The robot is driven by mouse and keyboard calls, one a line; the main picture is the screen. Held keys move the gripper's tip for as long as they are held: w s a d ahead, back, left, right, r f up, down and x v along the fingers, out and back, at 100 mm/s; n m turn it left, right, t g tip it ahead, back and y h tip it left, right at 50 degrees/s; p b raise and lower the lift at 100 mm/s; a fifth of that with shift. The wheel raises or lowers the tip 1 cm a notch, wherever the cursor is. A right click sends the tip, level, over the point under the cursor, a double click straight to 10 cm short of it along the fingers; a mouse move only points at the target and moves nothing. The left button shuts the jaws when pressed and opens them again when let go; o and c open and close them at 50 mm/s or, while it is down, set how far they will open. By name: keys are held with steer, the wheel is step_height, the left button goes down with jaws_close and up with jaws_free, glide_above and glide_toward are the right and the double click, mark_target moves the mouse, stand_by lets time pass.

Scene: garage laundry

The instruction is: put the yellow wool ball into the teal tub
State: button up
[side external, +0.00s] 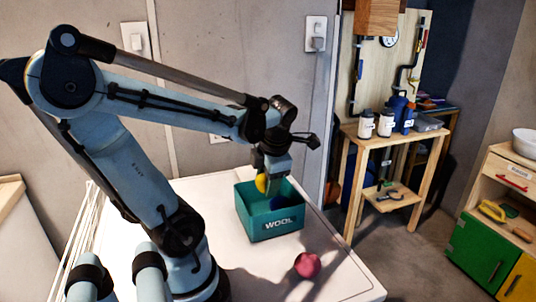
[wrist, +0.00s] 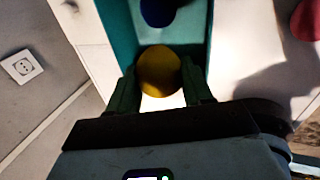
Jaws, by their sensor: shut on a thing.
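The yellow wool ball (wrist: 159,71) is between the fingers of my gripper (wrist: 160,88) in the wrist view. In the side external view the yellow ball (side external: 262,184) shows just below my gripper (side external: 270,178), at the level of the tub's opening or slightly above it. The teal tub (side external: 271,225), marked WOOL, stands on the white table beneath the gripper. Its teal wall (wrist: 116,22) also shows in the wrist view. A dark blue ball (wrist: 160,10) lies inside the tub. My gripper is shut on the yellow ball. Most of the tub's floor is hidden in the side external view.
A pinkish-red ball (side external: 307,265) lies on the white table (side external: 345,272), in front of the tub and to its right. The table's right edge is close to the tub. A wooden workbench (side external: 395,140) with bottles stands beyond it.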

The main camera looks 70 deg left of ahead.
mark_target(263, 181)
steer(key=shift+s+a+n+g, duration=0.4)
steer(key=shift+s+a+n, duration=0.5)
steer(key=shift+a+n, duration=0.2)
steer(key=shift+n, duration=0.3)
steer(key=shift+s+a+f, duration=0.1)
steer(key=shift+s+f, duration=0.05)
steer(key=shift+f, duration=2.35)
steer(key=shift+s+a+f, duration=0.1)
steer(key=shift+f, duration=2.4)
steer(key=shift+f, duration=0.15)
steer(key=o, duration=0.7)
steer(key=shift+o, duration=0.2)
steer(key=shift+v, duration=3.9)
